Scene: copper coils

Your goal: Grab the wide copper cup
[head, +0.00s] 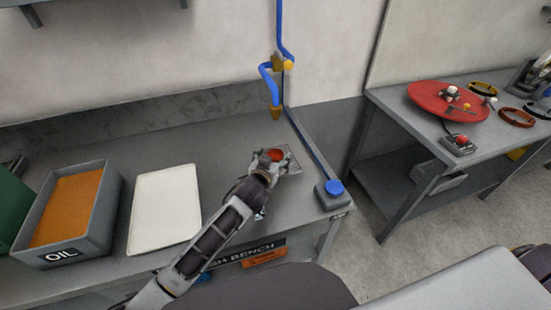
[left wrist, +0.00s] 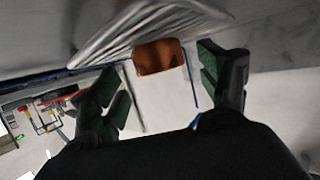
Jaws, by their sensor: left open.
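The copper cup (head: 275,154) stands on a small grey grate-like tray (head: 293,166) near the bench's right end. It also shows in the left wrist view (left wrist: 158,58), between the fingers and beyond their tips. My left gripper (head: 271,164) reaches over the bench to the cup and partly hides it in the head view. In the left wrist view the left gripper (left wrist: 165,82) is open, its dark green-padded fingers apart on either side of the cup. I cannot tell whether either finger touches it. My right gripper is not in view.
An oil bin (head: 103,215) and a white tray (head: 133,220) sit left on the bench. A blue pipe with a tap (head: 268,85) hangs behind the cup, and a blue button box (head: 333,194) is at the right edge. A second table with a red disc (head: 430,97) stands right.

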